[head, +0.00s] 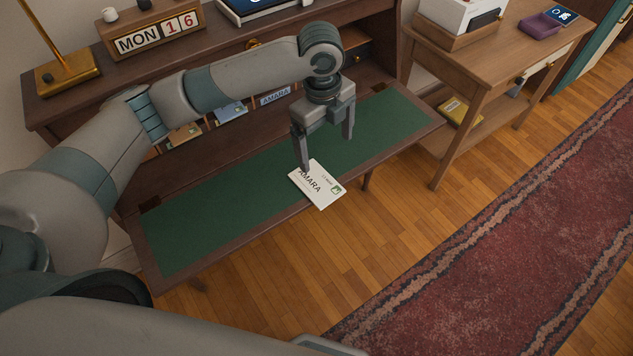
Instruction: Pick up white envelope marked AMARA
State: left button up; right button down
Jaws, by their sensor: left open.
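The white envelope marked AMARA (325,194) lies tilted on the front edge of the green desk surface (220,205), with a corner reaching past the wooden rim. My left gripper (325,154) is open and points down over the desk. One finger is at the envelope's upper left part, partly covering it; I cannot tell whether it touches. The other finger is farther right, over the green surface. My right gripper is not in view.
Behind the desk surface are pigeonholes with letters and a blue AMARA label (275,95). A brass lamp (68,74) and MON 16 calendar (155,36) stand on top. A wooden side table (527,48) stands right. Open floor and a red rug (480,240) lie in front.

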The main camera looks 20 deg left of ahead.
pick_arm(q)
jog(key=shift+w+a+r+m+y, duration=0.15)
jog(key=shift+w+a+r, duration=0.15)
jog(key=shift+a+r, duration=0.35)
jog(key=shift+w+a+r+m+y, duration=0.15)
jog(key=shift+w+a+r, duration=0.15)
jog(key=shift+a+r, duration=0.25)
jog(key=shift+d, duration=0.1)
jog(key=p, duration=0.3)
send_over(316, 183)
jog(key=f, duration=1.2)
jog(key=shift+w+d+f, duration=0.1)
jog(key=shift+w+d, duration=0.05)
jog(key=shift+d, duration=0.05)
jog(key=shift+a+f+p, duration=0.1)
jog(key=shift+f+p, duration=0.5)
jog(key=shift+f, duration=0.1)
notch_tip(316, 183, down, 3)
jog(key=shift+p, duration=0.55)
jog(key=shift+f, duration=0.4)
jog(key=shift+c, duration=0.3)
